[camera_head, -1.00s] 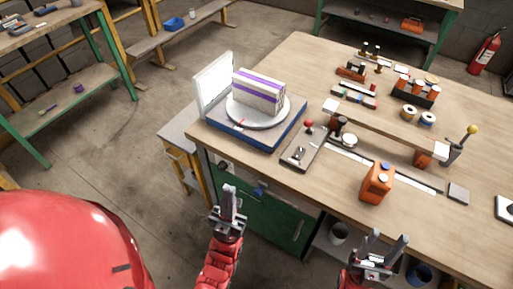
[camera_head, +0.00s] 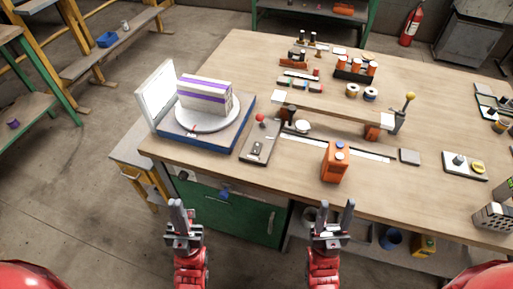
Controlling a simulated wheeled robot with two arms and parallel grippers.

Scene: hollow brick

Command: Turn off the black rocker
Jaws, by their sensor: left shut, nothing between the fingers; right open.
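A grey switch panel (camera_head: 251,155) lies on the workbench near its front edge, right of the blue-based turntable. It carries a red-topped lever (camera_head: 261,118) at its far end and a small dark switch (camera_head: 257,148), perhaps the black rocker; its position is too small to tell. My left gripper (camera_head: 176,207) is shut and empty, in front of the bench and left of the panel. My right gripper (camera_head: 336,208) is open and empty, in front of the bench, nearer than the orange box. Neither gripper touches anything.
The orange box (camera_head: 335,162) stands near the bench's front edge. A turntable (camera_head: 208,115) bears a white and purple block (camera_head: 205,94). Another small panel (camera_head: 465,166) with a dark knob lies to the right, and a grey hollow brick (camera_head: 493,217) stands at the right corner.

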